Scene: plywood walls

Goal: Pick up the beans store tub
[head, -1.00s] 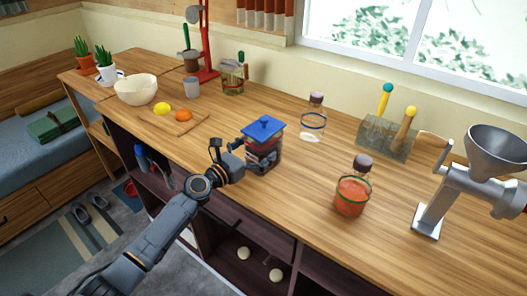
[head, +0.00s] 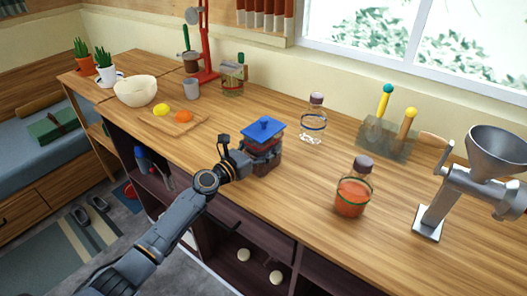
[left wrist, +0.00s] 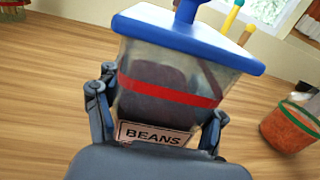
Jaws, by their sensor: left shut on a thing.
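The beans store tub (head: 265,140) is a clear square tub with a blue lid and knob, a red band and dark contents. It is on or just above the wooden counter near its front edge; I cannot tell which. In the left wrist view the tub (left wrist: 165,95) fills the middle, with a "BEANS" label low on its front. My left gripper (head: 258,160) is shut on the tub, one finger on each side of its lower part; it also shows in the left wrist view (left wrist: 158,125). My right gripper is not in view.
A jar of red contents (head: 352,190) stands right of the tub, and a clear bottle (head: 313,120) behind it. A metal grinder (head: 435,205) is at far right. A board (head: 187,128) with lemon and orange lies left. Counter around the tub is mostly clear.

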